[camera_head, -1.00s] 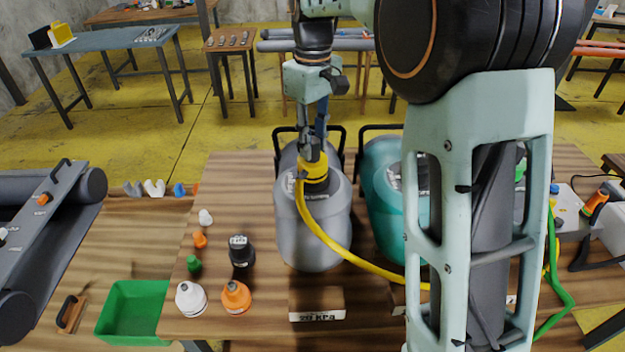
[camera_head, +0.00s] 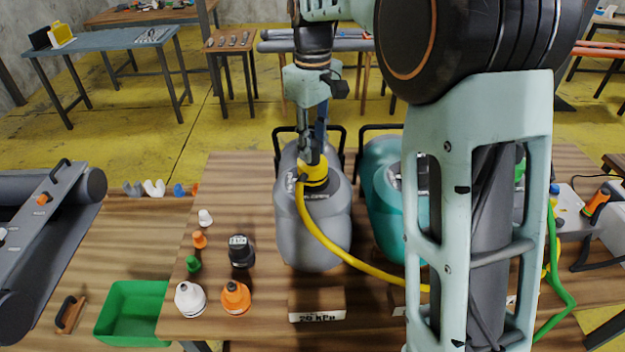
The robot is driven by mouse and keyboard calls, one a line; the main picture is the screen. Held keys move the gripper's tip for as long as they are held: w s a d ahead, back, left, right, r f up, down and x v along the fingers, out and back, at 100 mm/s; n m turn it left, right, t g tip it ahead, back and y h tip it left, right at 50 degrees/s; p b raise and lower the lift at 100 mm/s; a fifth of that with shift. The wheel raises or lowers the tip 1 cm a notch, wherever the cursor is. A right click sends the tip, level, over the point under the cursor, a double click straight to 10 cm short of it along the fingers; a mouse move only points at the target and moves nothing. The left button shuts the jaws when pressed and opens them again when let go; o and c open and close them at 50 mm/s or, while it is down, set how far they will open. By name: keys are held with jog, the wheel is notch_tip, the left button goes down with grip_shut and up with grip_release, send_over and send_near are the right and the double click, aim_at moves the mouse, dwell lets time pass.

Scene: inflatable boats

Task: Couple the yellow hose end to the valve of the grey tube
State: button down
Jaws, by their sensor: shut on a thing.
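The valve itself is hidden, so I cannot tell whether the coupling is seated or locked. My gripper (camera_head: 311,158) points down from above and is shut on the yellow hose end. The yellow hose (camera_head: 345,254) runs from it down to the right, in front of the tubes, and passes behind my arm.
A teal tube (camera_head: 384,215) stands close on the right, partly behind my arm. A block marked kPa (camera_head: 317,304) lies in front. Small fittings, a black cap (camera_head: 241,251), a white cap (camera_head: 190,299) and an orange cap (camera_head: 236,297) stand left, beside a green bin (camera_head: 127,311).

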jog(key=shift+f+b, duration=0.3)
jog(key=shift+f, duration=0.3)
dwell(0.4)
jog(key=shift+r+m+p, duration=0.1)
jog(key=shift+m+p, duration=0.25)
jog(key=shift+m, duration=1.65)
jog(key=shift+m+p, duration=0.55)
jog(key=shift+m, duration=1.55)
jog(key=shift+p, duration=0.3)
jog(key=m, duration=0.4)
jog(key=shift+p, duration=0.4)
